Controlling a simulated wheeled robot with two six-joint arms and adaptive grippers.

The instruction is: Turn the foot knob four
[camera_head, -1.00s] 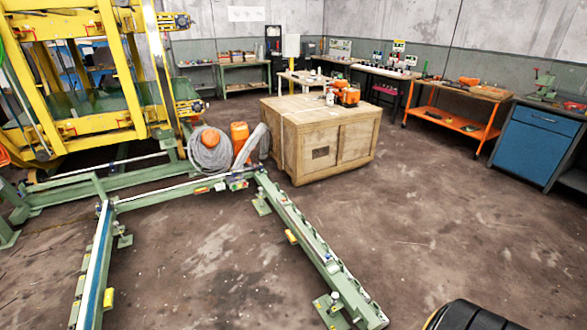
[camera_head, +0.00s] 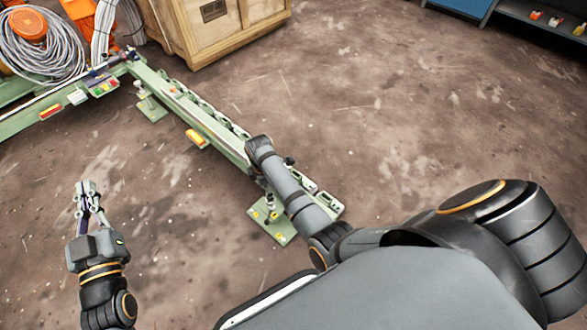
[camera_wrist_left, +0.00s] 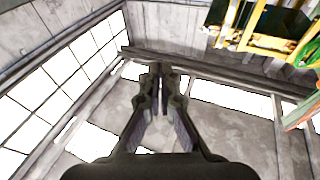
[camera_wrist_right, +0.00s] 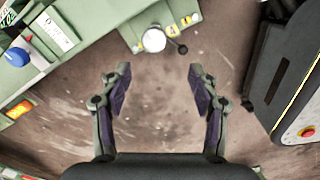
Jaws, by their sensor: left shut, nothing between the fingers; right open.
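A foot plate (camera_head: 270,226) of the green frame lies on the floor beside my right arm in the head view, with a small upright knob (camera_head: 270,201) on it. In the right wrist view a round silver knob (camera_wrist_right: 153,39) with a short black-tipped lever sits on a green foot plate (camera_wrist_right: 180,22), ahead of the fingertips. My right gripper (camera_wrist_right: 159,80) is open, empty and apart from that knob; it is not clear in the head view. My left gripper (camera_head: 86,186) is shut and empty above bare floor; it also shows in the left wrist view (camera_wrist_left: 160,72).
The green beam (camera_head: 215,130) runs diagonally, partly covered by my right arm. Another foot plate (camera_head: 151,108) stands farther back. A wooden crate (camera_head: 235,30) and coiled cable (camera_head: 40,50) are behind. A blue knob (camera_wrist_right: 17,57) is on the frame. Floor at right is clear.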

